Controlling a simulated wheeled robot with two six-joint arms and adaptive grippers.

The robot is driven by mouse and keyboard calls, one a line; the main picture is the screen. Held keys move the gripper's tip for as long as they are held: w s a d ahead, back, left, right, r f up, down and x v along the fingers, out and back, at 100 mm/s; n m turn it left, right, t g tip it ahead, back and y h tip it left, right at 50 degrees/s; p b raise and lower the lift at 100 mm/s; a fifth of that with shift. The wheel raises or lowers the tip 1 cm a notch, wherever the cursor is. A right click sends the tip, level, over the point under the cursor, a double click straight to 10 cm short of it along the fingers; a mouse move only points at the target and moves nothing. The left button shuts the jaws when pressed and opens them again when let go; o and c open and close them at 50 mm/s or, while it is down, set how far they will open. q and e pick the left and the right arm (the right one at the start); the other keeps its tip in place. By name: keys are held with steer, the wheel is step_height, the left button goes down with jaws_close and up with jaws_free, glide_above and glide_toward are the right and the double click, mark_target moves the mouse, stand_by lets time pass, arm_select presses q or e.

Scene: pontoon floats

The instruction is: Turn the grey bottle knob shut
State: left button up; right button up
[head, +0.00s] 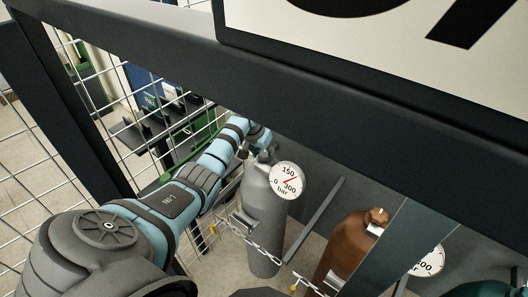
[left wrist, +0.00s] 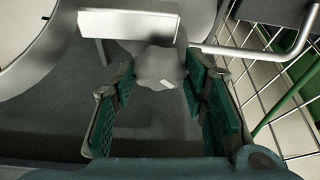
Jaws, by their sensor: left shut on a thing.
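The grey bottle (head: 264,215) stands upright inside the cage, with a round pressure gauge (head: 287,181) at its shoulder. My left arm reaches in from the left, and my left gripper (head: 258,146) is at the bottle's top, where the knob is mostly hidden in the head view. In the left wrist view the grey knob (left wrist: 160,68) sits between the far ends of the two green-padded fingers of my left gripper (left wrist: 161,78). The gripper is shut on the knob. My right gripper is not in view.
A dark cage beam (head: 300,95) crosses above the bottle, with a large sign (head: 400,35) over it. Wire mesh (head: 60,160) is on the left. A chain (head: 262,240) hangs across the bottles.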

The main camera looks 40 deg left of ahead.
arm_select(q)
steer(key=m, duration=0.1)
steer(key=m+h, duration=0.1)
steer(key=shift+w+a+f+m+b, duration=0.1)
steer(key=shift+a+m+b, duration=0.1)
steer(key=shift+m+b, duration=0.2)
steer(key=shift+f+m+h+b, duration=0.1)
steer(key=shift+m+h+b, duration=0.3)
steer(key=shift+m+b, duration=0.4)
steer(key=m+h+b, duration=0.1)
steer(key=m+b, duration=0.1)
steer(key=b, duration=0.1)
steer(key=m+g+b, duration=0.1)
steer(key=m+b, duration=0.2)
steer(key=b, duration=0.1)
steer(key=shift+a+f+h, duration=0.1)
steer(key=shift+a+h, duration=0.05)
steer(key=shift+h, duration=0.25)
steer(key=shift+m+b, duration=0.5)
steer(key=shift+b, duration=0.15)
steer(key=o, duration=0.9)
steer(key=shift+o, duration=1.4)
steer(key=shift+w, duration=0.2)
